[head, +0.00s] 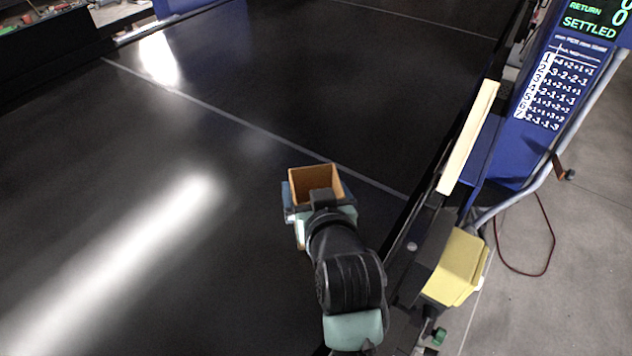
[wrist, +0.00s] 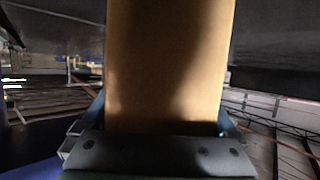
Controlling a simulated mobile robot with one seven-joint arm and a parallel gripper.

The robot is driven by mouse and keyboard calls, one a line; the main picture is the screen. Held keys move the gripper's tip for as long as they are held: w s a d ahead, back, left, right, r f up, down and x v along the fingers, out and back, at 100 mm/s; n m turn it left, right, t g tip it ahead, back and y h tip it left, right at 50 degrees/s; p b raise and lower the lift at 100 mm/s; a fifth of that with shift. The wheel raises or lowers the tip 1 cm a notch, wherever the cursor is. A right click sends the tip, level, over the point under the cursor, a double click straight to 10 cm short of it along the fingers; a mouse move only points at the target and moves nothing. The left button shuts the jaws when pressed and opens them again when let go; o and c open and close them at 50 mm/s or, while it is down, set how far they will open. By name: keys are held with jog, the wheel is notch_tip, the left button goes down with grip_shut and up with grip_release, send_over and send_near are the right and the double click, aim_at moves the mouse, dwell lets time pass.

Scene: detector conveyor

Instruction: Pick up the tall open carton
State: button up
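The tall open carton (head: 316,182) is tan-brown with an open top, and stands upright over the dark belt in the head view. In the wrist view the carton (wrist: 168,65) fills the middle from the top edge down to my gripper's palm. My gripper (wrist: 163,118) has one blue-grey finger on each side of the carton, with no clear gap at either side. In the head view my gripper (head: 319,205) is at the carton's near side, and my arm hides part of it. The carton's base is hidden, so I cannot tell whether it touches the belt.
The dark conveyor belt (head: 215,110) is bare around the carton, with pale lines across it. A rail with a cream strip (head: 469,138) and a yellow box (head: 455,267) lie along the right side. A blue panel with a display (head: 592,18) reading SETTLED stands at the upper right.

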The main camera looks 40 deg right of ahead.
jog(key=c, duration=0.7)
jog(key=shift+c, duration=0.2)
jog(key=shift+r, duration=0.1)
